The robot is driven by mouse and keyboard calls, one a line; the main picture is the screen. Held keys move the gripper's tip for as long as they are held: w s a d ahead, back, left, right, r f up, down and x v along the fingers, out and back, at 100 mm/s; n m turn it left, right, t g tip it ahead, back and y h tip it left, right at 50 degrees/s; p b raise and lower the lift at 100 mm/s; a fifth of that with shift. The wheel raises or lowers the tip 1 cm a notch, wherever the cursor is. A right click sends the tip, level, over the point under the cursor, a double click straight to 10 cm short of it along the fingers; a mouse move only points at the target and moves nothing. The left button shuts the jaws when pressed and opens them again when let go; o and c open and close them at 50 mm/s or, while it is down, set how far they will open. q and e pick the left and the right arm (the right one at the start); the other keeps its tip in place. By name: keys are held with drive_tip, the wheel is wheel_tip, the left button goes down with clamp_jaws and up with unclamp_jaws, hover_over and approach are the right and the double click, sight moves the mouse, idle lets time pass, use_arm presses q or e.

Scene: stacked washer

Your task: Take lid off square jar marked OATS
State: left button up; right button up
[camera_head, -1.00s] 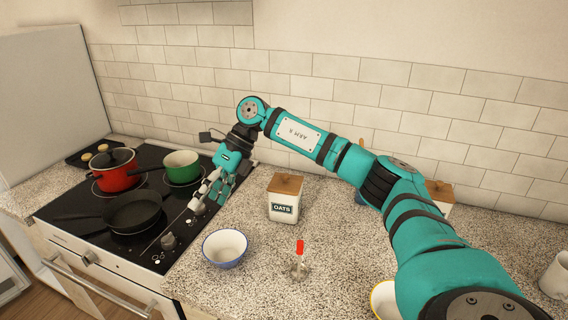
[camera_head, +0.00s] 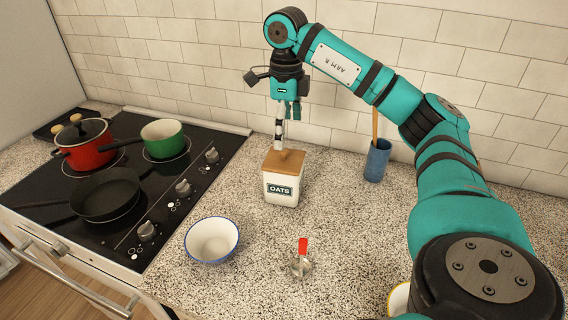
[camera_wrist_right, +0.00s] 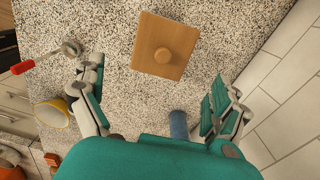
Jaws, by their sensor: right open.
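The square white jar marked OATS (camera_head: 281,190) stands upright on the speckled counter, right of the stove. My right gripper (camera_head: 281,138) is open above and just behind the lid in the head view. In the wrist view its fingers (camera_wrist_right: 158,102) are spread wide, with the lid beyond them and nothing between them. My left gripper is not in view.
A white bowl with a blue rim (camera_head: 212,240) and a red-handled utensil (camera_head: 302,258) lie in front of the jar. A blue cup with a wooden utensil (camera_head: 377,160) stands to the right. The stove holds a red pot (camera_head: 84,146), green pot (camera_head: 162,139) and black pan (camera_head: 105,194).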

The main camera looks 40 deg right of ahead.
sight(284, 150)
drive_tip(key=shift+d+f, duration=0.1)
drive_tip(key=shift+f, duration=0.55)
drive_tip(key=shift+f+p, duration=0.3)
drive_tip(key=shift+f, duration=0.5)
drive_tip(key=f, duration=0.1)
drive_tip(key=f+p, duration=0.1)
drive_tip(key=f, duration=0.1)
drive_tip(key=shift+w+f+p, duration=0.3)
drive_tip(key=shift+f, duration=0.6)
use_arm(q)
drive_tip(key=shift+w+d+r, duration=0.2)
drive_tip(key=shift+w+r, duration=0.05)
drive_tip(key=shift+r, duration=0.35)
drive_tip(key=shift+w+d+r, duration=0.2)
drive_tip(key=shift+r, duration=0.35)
use_arm(e)
drive_tip(key=shift+c, duration=0.9)
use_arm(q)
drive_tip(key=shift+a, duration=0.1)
use_arm(e)
drive_tip(key=c, duration=1.1)
